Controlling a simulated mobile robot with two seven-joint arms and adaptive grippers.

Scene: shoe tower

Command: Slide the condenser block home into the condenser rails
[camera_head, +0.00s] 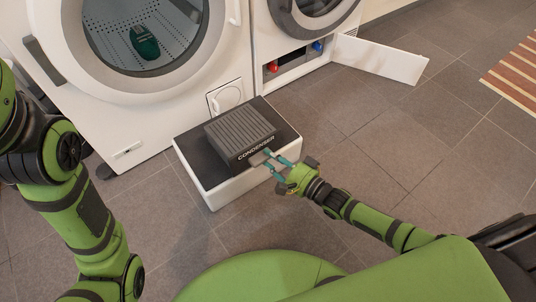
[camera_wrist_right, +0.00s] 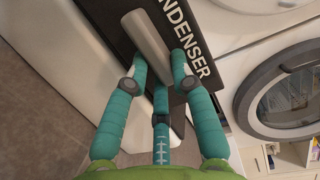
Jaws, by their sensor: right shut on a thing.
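The condenser block (camera_head: 240,132) is a dark grey ribbed block marked CONDENSER. It lies flat on the black top of a white box (camera_head: 232,188) on the floor. My right gripper (camera_head: 275,159) is shut on the grey handle at the block's front; in the right wrist view its teal fingers (camera_wrist_right: 158,75) close around the handle (camera_wrist_right: 147,38). An open low compartment (camera_head: 292,66) shows in the right machine, with a red and a blue knob. I cannot make out the condenser rails inside it. My left arm shows at the left, but its gripper is out of view.
A white flap (camera_head: 380,59) stands open to the right of the compartment. The left machine (camera_head: 120,128) has an open drum with a dark green shoe (camera_head: 144,42) in it. Tiled floor (camera_head: 400,140) is clear at the right; a striped mat (camera_head: 515,75) lies at the far right.

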